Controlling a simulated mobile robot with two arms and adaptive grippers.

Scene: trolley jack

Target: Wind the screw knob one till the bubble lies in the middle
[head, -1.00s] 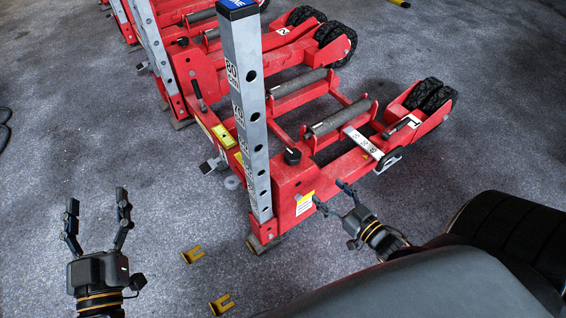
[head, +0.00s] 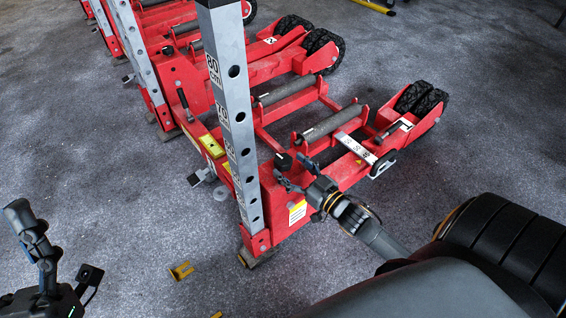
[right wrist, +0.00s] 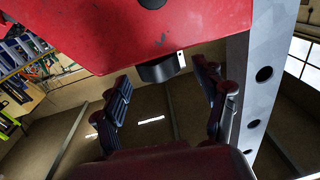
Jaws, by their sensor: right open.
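The red trolley jack (head: 345,172) stands on the floor with an upright grey post (head: 232,110) marked in cm. A black round knob (head: 283,160) sits on its red frame beside the post; I take it for screw knob one. A yellow block (head: 211,145), perhaps the level, lies left of the post; no bubble can be made out. My right gripper (head: 292,183) is open close to the knob. In the right wrist view a black cylinder (right wrist: 160,70) on the red body lies between and just beyond the open fingers. My left gripper (head: 36,240) is partly in view, away from the jack.
More red jacks (head: 165,62) stand behind at the upper left. A yellow forked piece (head: 181,271) lies on the floor in front of the post. The grey floor on the left is clear.

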